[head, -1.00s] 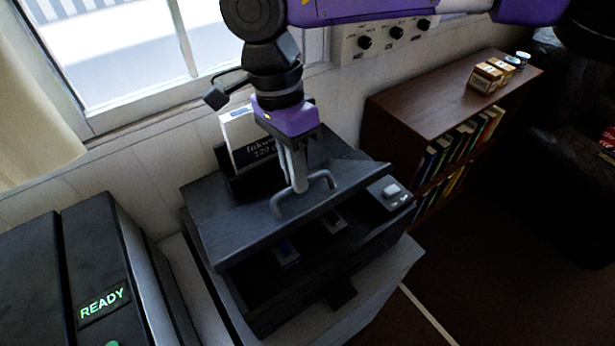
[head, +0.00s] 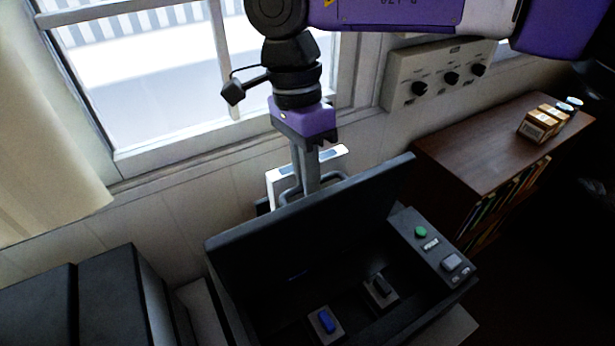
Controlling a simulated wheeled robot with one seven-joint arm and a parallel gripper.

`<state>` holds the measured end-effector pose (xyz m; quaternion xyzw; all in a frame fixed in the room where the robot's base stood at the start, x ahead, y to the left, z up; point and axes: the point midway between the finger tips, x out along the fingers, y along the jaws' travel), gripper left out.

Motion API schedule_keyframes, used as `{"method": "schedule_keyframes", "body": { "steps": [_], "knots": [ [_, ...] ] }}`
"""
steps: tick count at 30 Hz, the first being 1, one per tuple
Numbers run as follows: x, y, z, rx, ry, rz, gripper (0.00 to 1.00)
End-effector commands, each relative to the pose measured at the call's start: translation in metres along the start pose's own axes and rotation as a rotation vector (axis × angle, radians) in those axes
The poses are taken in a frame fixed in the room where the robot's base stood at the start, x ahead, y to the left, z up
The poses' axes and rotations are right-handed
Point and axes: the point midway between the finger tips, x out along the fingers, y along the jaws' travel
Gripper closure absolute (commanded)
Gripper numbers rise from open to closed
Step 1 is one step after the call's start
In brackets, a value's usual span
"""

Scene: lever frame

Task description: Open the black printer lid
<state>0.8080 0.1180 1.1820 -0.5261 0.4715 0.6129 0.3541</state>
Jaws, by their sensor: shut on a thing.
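The black printer (head: 232,311) stands below the window with its lid (head: 310,222) raised steeply, its dark underside facing me. The inside is exposed, with a blue piece (head: 326,320) and a dark piece (head: 381,287) on small grey blocks on its floor. My gripper (head: 308,185) points down behind the lid's top edge, shut on the grey lid handle (head: 287,196). The lid hides the fingertips and most of the handle.
A control panel with a green button (head: 420,231) is on the printer's right side. A white box (head: 335,155) stands behind the lid near the wall. A wooden bookshelf (head: 490,150) is at the right, and a dark cabinet (head: 110,300) at the left.

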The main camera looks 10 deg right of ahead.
Motion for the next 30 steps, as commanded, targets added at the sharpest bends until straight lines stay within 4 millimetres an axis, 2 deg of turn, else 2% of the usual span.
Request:
{"method": "schedule_keyframes", "body": {
  "steps": [1, 15, 16, 18, 19, 30],
  "knots": [
    [0.0052, 0.0007, -0.0014, 0.003, 0.002, 0.007, 1.00],
    [0.0053, 0.0013, -0.0018, 0.003, 0.004, 0.009, 1.00],
    [0.0053, 0.0013, -0.0018, 0.003, 0.004, 0.009, 0.83],
    [0.0048, 0.0012, -0.0017, 0.002, 0.003, 0.008, 0.70],
    [0.0044, 0.0012, -0.0015, 0.002, 0.003, 0.008, 0.67],
    [-0.0006, 0.0010, -0.0005, 0.000, 0.002, 0.004, 0.67]
  ]
}}
